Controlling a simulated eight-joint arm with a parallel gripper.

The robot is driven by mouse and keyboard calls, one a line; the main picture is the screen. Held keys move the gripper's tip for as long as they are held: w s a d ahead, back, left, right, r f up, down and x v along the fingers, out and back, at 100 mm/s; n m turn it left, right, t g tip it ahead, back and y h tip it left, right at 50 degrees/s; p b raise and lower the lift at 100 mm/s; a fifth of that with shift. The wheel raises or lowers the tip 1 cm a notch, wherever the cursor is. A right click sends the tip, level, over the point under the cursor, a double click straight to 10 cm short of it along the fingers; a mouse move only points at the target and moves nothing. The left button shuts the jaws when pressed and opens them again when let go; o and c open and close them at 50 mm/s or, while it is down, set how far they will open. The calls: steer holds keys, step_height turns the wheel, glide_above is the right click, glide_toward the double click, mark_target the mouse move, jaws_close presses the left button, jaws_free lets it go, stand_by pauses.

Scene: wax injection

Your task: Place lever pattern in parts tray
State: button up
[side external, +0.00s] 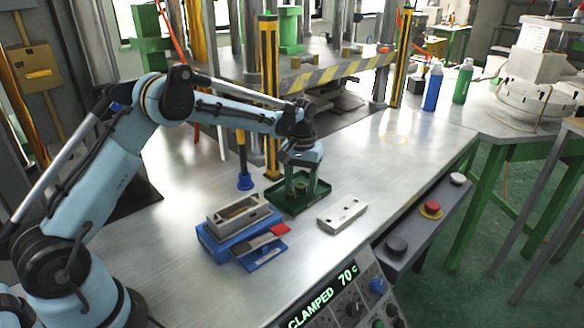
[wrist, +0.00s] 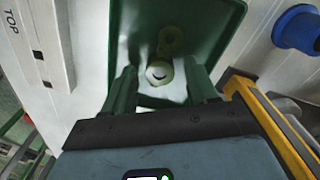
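The lever pattern is a pale olive-green piece with a round boss at each end. It lies in the parts tray in the wrist view (wrist: 170,42) and shows small in the side view (side external: 299,181). The parts tray is a shallow dark green tray (side external: 293,205) on the metal bench, and its wall also shows in the wrist view (wrist: 226,22). My gripper (side external: 300,188) is low over the tray, pointing down. In the wrist view its two green fingers (wrist: 162,84) stand apart on either side of the pattern's near end, with visible gaps. The fingers look open.
A mould plate marked TOP (side external: 341,213) lies right of the tray. A blue base with a metal mould half (side external: 238,222) and a red-ended tool (side external: 279,229) are at left. A blue-footed tool (side external: 245,182) stands behind.

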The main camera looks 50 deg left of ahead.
mark_target(301, 185)
steer(key=shift+r, duration=0.1)
step_height(301, 185, up, 12)
steer(key=s+d+r+m+t, duration=0.35)
steer(key=s+r, duration=0.25)
steer(key=s, duration=0.4)
steer(key=s+d+f+m+t, duration=0.1)
steer(key=s+f+t, duration=0.1)
steer(key=s, duration=0.4)
steer(key=s+d+f+m+t, duration=0.1)
steer(key=s+d+f, duration=0.1)
steer(key=s, duration=0.5)
steer(key=shift+s+d+f+t, duration=0.15)
steer(key=shift+d+f+t, duration=0.2)
steer(key=shift+f, duration=0.4)
